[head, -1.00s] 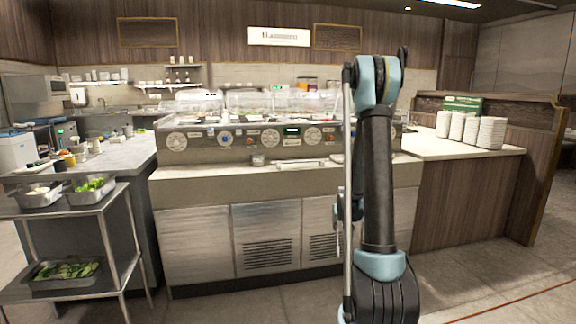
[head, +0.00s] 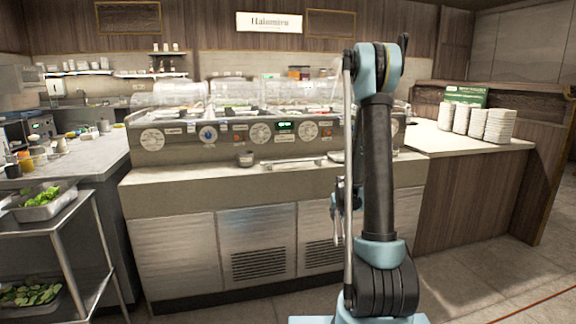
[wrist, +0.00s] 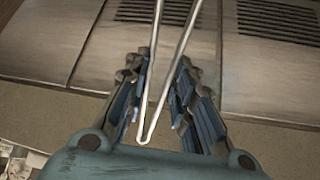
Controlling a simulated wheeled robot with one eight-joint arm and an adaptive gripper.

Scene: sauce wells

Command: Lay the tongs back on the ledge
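In the wrist view, the silver tongs (wrist: 145,136) lie between the two fingers of my gripper (wrist: 158,68). Their bent end is near the palm and their two arms spread away past the fingertips. The fingers close in on the tongs' arms from both sides. In the head view, my gripper (head: 338,205) is mostly hidden behind my arm, in front of the counter's cabinet doors. The pale ledge (head: 200,176) runs along the front of the sauce wells, above and beyond my gripper.
On the ledge stand a small metal pot (head: 246,159) and a long flat metal piece (head: 290,163). Stacked white plates (head: 490,124) stand on the right counter. A metal rack (head: 72,222) with trays of greens is at the left.

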